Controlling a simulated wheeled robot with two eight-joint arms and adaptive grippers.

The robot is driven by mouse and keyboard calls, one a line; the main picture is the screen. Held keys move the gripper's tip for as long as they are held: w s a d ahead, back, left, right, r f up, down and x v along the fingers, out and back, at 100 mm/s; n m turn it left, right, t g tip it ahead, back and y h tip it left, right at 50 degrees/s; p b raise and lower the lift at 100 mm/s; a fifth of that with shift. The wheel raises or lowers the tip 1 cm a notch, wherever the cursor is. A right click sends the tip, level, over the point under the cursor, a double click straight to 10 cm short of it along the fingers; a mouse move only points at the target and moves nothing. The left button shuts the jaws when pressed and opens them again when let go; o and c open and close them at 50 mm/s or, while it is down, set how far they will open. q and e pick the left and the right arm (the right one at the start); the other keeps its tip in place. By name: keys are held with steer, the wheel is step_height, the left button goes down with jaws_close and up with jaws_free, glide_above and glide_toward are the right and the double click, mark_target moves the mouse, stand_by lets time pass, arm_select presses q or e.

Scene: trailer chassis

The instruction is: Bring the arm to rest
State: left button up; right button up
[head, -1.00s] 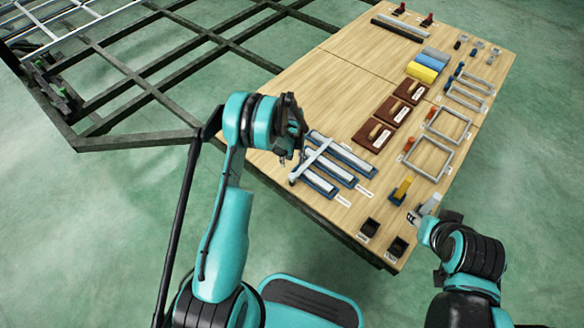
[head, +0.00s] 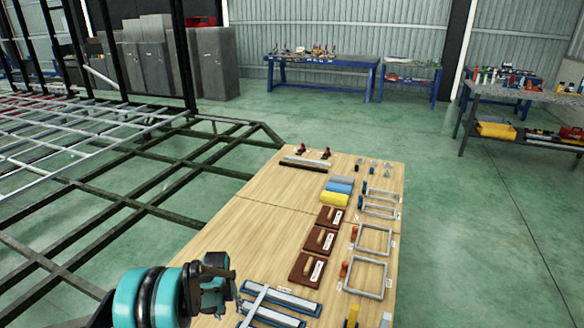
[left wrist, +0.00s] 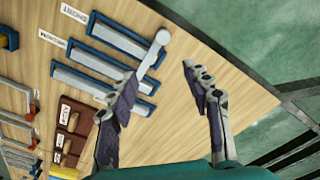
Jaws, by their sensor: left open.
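My left arm enters the head view at the bottom left, with its teal and black wrist over the near-left part of the wooden table (head: 255,220). My left gripper (left wrist: 160,78) is open in the left wrist view, its two fingers apart with nothing seen between them. Beyond the fingers lie blue trays with grey bars (left wrist: 105,65), and a grey bar with a round end (left wrist: 152,52) crosses them. The left finger overlaps this bar in the picture; I cannot tell if they touch. My right gripper is out of view.
The table also holds brown blocks (head: 312,268), yellow and blue rolls (head: 335,198) and grey square frames (head: 366,278). A dark trailer chassis frame (head: 110,218) stands to the left. Blue workbenches (head: 320,62) stand at the back. The green floor right of the table is open.

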arm_select(q)
steer(key=s+d+r+m+t, duration=0.15)
steer(key=s+r, duration=0.35)
steer(key=r, duration=0.5)
steer(key=s+d+r+m+t, duration=0.15)
steer(key=s+r, duration=0.35)
steer(key=r, duration=0.5)
steer(key=s+d+r+m+t, duration=0.1)
steer(key=s+r, duration=0.1)
steer(key=s, duration=0.6)
steer(key=s+d+r+t, duration=0.1)
steer(key=s+r+t, duration=0.1)
steer(key=s, duration=0.6)
steer(key=shift+d+r+m+t, duration=0.2)
steer(key=shift+m+t, duration=0.1)
steer(key=shift+m, duration=0.1)
